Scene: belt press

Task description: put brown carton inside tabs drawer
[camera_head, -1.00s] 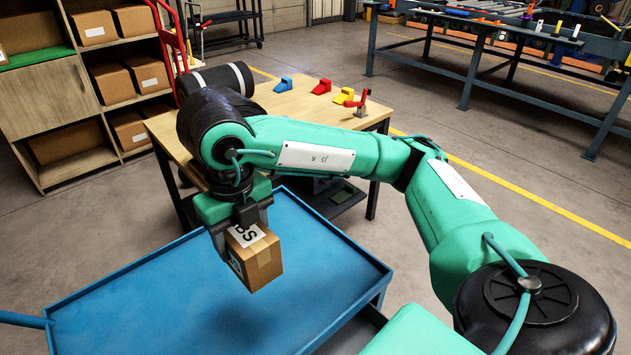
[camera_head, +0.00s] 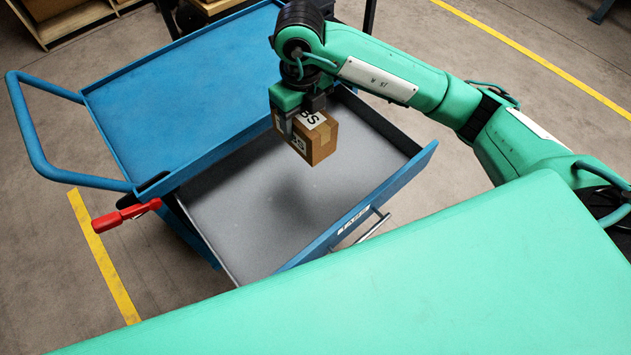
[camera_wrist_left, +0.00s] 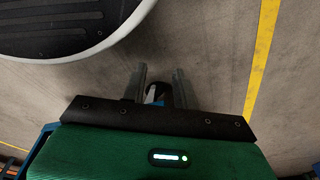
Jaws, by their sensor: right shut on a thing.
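The brown carton (camera_head: 312,137), a small box with a white label and tape, is held in my right gripper (camera_head: 301,112). It hangs above the open drawer (camera_head: 270,205), near its far right part. The drawer is pulled out from under the blue cart top; its grey floor looks empty. A white label sits on its blue front, and I cannot read it clearly. My left gripper (camera_wrist_left: 158,88) shows only in the left wrist view. Its two fingers are apart over the floor, with a small dark and blue thing showing between their bases; I cannot tell what it is.
The blue cart top (camera_head: 180,95) is bare, with a tubular push handle (camera_head: 40,150) at its left. A red-handled part (camera_head: 127,215) sticks out at the cart's left side. A metal pull (camera_head: 362,229) is on the drawer front. Shelves stand at the far upper left.

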